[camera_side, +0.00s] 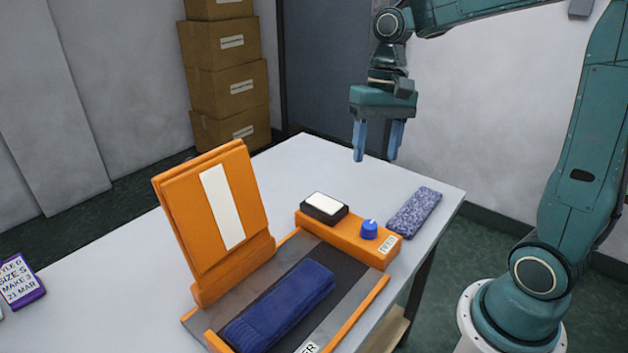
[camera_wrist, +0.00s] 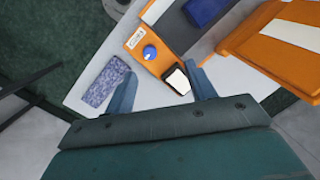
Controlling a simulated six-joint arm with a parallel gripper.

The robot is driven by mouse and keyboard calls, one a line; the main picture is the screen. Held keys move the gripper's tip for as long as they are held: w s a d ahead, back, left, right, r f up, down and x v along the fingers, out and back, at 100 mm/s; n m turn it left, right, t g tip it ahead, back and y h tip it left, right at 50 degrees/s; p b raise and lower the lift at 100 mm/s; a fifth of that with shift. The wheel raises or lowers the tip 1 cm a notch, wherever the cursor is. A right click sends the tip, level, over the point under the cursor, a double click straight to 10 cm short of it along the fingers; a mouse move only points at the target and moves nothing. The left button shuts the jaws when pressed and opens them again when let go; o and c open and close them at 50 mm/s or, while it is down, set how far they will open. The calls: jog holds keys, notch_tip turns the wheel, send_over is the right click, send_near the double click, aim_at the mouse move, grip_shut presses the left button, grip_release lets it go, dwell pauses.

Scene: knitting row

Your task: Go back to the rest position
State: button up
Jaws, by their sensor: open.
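My gripper (camera_side: 377,141) hangs above the far part of the white table, its two blue fingers apart and pointing down, with nothing between them. The fingers also show in the wrist view (camera_wrist: 164,94), apart and empty. Below and in front of it is an orange machine with its tall lid (camera_side: 189,233) standing raised. A folded dark blue knit piece (camera_side: 280,305) lies on the machine's dark bed; it shows partly in the wrist view (camera_wrist: 203,10). A blue knob (camera_side: 369,230) and a white-topped black button (camera_side: 324,206) sit on the orange control block.
A speckled blue-grey knit piece (camera_side: 414,212) lies on the white table (camera_side: 300,160) right of the control block. Stacked cardboard boxes (camera_side: 228,90) stand behind the table. The air around my gripper looks clear.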

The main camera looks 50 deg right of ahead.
jog(key=s+a+r+n+t+h, duration=0.1)
jog(key=s+a+n+t, duration=0.1)
jog(key=s, duration=0.4)
jog(key=s+a+r+n+t+h, duration=0.1)
jog(key=s+a+n+t, duration=0.1)
jog(key=s+n+t, duration=0.2)
jog(key=shift+s+r, duration=0.15)
jog(key=shift+s, duration=1.5)
